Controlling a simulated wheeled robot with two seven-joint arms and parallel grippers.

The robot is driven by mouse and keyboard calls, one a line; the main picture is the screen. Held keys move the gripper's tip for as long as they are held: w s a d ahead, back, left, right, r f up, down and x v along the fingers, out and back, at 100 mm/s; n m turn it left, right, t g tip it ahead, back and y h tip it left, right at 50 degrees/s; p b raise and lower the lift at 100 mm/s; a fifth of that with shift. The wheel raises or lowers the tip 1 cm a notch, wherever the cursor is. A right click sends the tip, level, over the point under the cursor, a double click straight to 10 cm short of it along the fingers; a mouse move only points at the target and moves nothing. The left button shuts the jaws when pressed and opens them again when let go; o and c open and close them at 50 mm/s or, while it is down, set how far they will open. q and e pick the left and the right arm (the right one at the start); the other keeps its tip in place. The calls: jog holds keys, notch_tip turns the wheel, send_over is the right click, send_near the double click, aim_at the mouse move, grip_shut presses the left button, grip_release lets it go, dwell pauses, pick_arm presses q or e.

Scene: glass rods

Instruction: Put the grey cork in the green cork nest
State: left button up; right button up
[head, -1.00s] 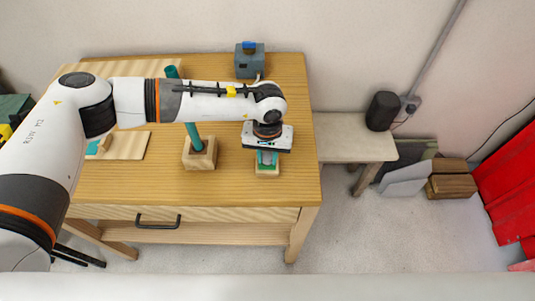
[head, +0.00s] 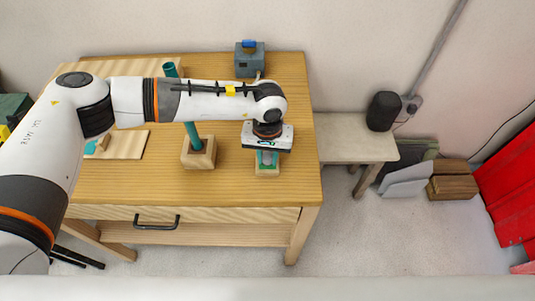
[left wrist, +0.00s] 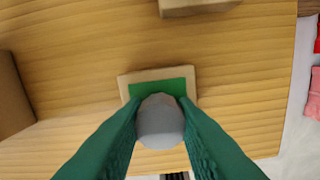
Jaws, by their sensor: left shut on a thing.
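My left gripper (left wrist: 160,120) is shut on the grey cork (left wrist: 160,123), which sits between its two green fingers in the left wrist view. The green cork nest (left wrist: 160,84) is a small wooden block with a green top, right behind the cork in that view. The cork covers part of the green area; whether it touches the nest I cannot tell. In the head view my left gripper (head: 267,156) points down over the nest (head: 268,170) near the table's right front. The cork is mostly hidden there. My right gripper is not in view.
A teal rod (head: 193,135) stands tilted in a wooden block (head: 199,154) left of the nest. A grey box with a blue top (head: 250,60) stands at the table's back. A wooden board (head: 128,145) lies at the left. Bare tabletop (head: 230,180) surrounds the nest.

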pick_arm(q)
jog(key=shift+r, duration=0.1)
jog(key=shift+r, duration=0.7)
dwell(0.5)
jog(key=shift+b, duration=0.4)
jog(key=shift+f+b, duration=0.85)
jog(key=shift+b, duration=0.05)
dwell(0.4)
jog(key=shift+r, duration=0.35)
jog(key=shift+r, duration=0.35)
jog(key=shift+r, duration=0.15)
